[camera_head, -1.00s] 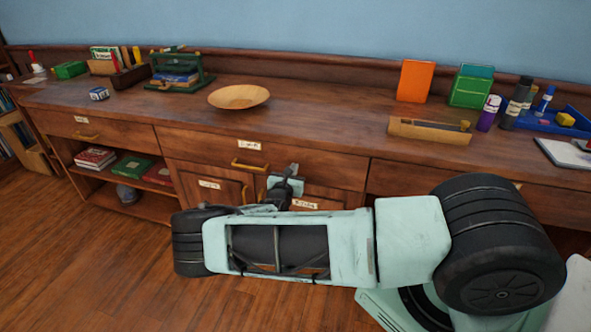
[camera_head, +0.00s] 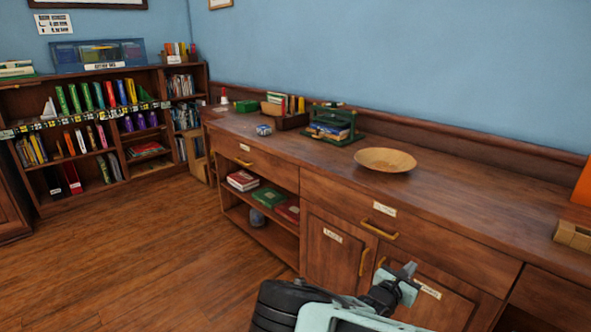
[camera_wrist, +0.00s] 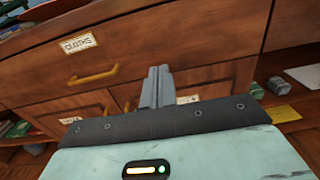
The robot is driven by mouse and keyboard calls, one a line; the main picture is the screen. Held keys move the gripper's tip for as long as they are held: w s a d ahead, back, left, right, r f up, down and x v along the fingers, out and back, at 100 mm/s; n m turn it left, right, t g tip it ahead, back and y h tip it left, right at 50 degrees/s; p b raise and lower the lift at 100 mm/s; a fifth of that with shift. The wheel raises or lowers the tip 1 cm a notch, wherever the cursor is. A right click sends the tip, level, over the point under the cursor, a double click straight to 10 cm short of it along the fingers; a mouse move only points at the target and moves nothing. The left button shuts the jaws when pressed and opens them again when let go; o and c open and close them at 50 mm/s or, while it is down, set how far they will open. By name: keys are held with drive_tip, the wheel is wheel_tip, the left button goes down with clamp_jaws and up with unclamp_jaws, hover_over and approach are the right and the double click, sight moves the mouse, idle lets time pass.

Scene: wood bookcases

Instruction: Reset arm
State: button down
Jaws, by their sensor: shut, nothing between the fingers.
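My gripper (camera_head: 408,270) is at the lower right of the head view, in front of the cabinet doors below a labelled drawer. In the wrist view my gripper (camera_wrist: 158,72) points at the cabinet front, its fingers together and empty. The drawer (camera_wrist: 150,50) behind it carries a label reading CLOTHS and a brass handle, and it is closed. Only the end part of my arm shows in the head view; the rest is out of the picture.
The wooden counter (camera_head: 455,190) runs along the blue wall and bears a shallow bowl (camera_head: 385,160) and a green rack (camera_head: 333,122). Open shelves (camera_head: 268,225) hold books. A bookcase (camera_head: 85,165) stands at the far left. The wooden floor (camera_head: 140,260) at left is clear.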

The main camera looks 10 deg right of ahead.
drive_tip(key=s+a+r+m+g+y+p, duration=0.1)
drive_tip(key=s+a+r+m+g+y, duration=0.25)
drive_tip(key=s+a+m+g, duration=0.35)
drive_tip(key=s+a+r+m+g+y+p, duration=0.2)
drive_tip(key=s+a+r+m+g, duration=0.25)
drive_tip(key=s, duration=0.45)
drive_tip(key=s+a+r+m+y+p, duration=0.1)
drive_tip(key=s+a+r+m+y, duration=0.1)
drive_tip(key=s+a+r+y, duration=0.3)
drive_tip(key=s+a+r+m+t+y+p, duration=0.1)
drive_tip(key=s+a+r+m+y+p, duration=0.1)
drive_tip(key=s+a+r, duration=0.8)
drive_tip(key=shift+s+a+r+m+y, duration=0.35)
drive_tip(key=shift+s+r+m+y, duration=0.75)
drive_tip(key=shift+r, duration=3.45)
drive_tip(key=shift+s+n+y, duration=0.1)
drive_tip(key=shift+n+y, duration=0.15)
